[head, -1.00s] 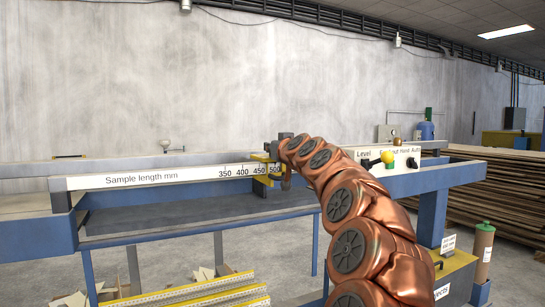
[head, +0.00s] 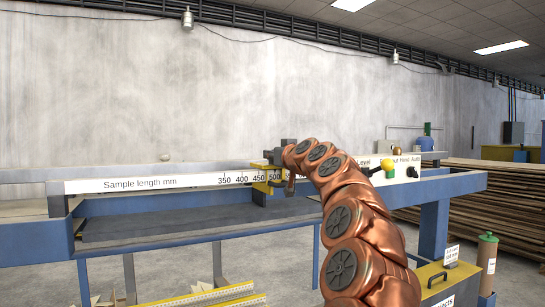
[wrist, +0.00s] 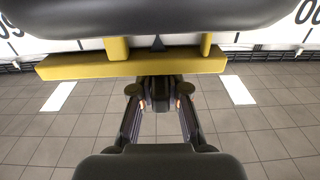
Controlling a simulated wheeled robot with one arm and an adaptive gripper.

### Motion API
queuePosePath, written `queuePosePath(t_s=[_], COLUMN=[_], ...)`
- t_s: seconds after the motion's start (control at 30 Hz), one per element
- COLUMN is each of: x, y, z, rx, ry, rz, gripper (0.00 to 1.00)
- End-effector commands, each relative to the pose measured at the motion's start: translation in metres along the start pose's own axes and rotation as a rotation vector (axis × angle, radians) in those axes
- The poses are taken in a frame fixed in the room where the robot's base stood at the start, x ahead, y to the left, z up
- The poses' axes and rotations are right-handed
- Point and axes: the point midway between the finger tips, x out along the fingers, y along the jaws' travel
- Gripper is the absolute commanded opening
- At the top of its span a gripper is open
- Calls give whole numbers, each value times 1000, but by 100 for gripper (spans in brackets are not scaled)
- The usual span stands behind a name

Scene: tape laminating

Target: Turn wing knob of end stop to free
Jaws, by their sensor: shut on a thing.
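The end stop (head: 261,187) is a yellow bracket on the white sample length scale (head: 140,184), close to the 500 mark in the head view. In the wrist view its yellow bar (wrist: 80,66) runs across the top, with a dark pointer above it. The dark wing knob (wrist: 158,88) sits under the middle of the bar. My gripper (wrist: 159,98) has one finger on each side of the knob and is shut on it. In the head view my copper arm hides part of this area, and the knob's turn angle cannot be told.
The blue machine frame (head: 435,225) carries the rail. Stacked boards (head: 495,200) lie at the right. The floor below the gripper is clear.

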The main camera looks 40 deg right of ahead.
Motion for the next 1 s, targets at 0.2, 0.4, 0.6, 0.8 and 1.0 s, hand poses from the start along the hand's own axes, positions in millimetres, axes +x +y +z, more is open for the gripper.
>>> queuePosePath(t_s=[0.2, 0.4, 0.6, 0.8, 1.0], x=[0, 0, 0, -4, -19], y=[-1, 0, 0, 0, 1], z=[-1, -1, -1, -1, -2], rx=[0, 0, 0, 0, 2], ry=[2, 1, 1, 1, 3], rz=[-1, 0, 0, 1, 0], gripper=[20, 40, 40, 40, 40])
